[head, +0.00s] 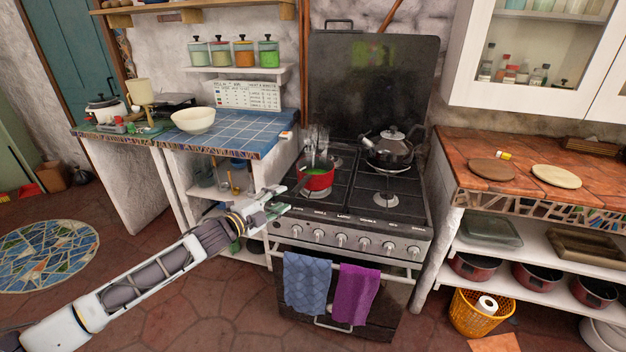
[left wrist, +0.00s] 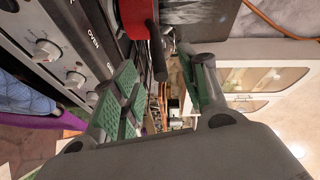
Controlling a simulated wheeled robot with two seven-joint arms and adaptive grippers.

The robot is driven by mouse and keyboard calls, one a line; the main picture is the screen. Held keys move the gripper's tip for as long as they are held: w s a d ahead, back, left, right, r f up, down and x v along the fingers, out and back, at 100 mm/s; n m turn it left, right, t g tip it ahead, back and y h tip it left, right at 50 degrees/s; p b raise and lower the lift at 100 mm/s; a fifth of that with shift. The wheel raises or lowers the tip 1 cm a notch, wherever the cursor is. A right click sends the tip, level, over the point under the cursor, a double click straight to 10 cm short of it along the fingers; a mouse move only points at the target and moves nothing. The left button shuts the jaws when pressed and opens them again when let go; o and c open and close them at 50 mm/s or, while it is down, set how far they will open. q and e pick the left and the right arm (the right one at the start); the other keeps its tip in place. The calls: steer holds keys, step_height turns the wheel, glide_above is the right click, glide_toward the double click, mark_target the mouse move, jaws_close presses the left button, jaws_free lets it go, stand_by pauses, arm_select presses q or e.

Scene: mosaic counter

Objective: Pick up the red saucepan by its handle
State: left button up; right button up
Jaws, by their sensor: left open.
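The red saucepan (head: 318,181) sits upright on the left front burner of the stove, with something green inside. I cannot make out its handle clearly in the head view. My left gripper (head: 281,201) is open, just left of the saucepan and near the stove's front left corner. In the left wrist view, the green-padded fingers (left wrist: 165,92) are spread apart. A dark bar (left wrist: 157,52), possibly the handle, shows between and beyond them, with a bit of red near the top edge. No contact is visible. My right gripper is out of view.
A dark kettle (head: 388,149) stands on a back burner. The stove's raised lid (head: 372,85) is behind. A blue-tiled counter (head: 240,134) with a cream bowl (head: 193,120) is at left. Blue (head: 306,282) and purple (head: 356,295) towels hang in front. More red pots (head: 476,267) stand on the right shelf.

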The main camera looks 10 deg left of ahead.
mark_target(303, 185)
arm_select(q)
steer(key=shift+x, duration=2.2)
steer(key=shift+w, duration=0.1)
steer(key=shift+f+x, duration=0.2)
steer(key=shift+x, duration=2.3)
steer(key=shift+d, duration=0.15)
jaws_close()
steer(key=shift+r, duration=0.2)
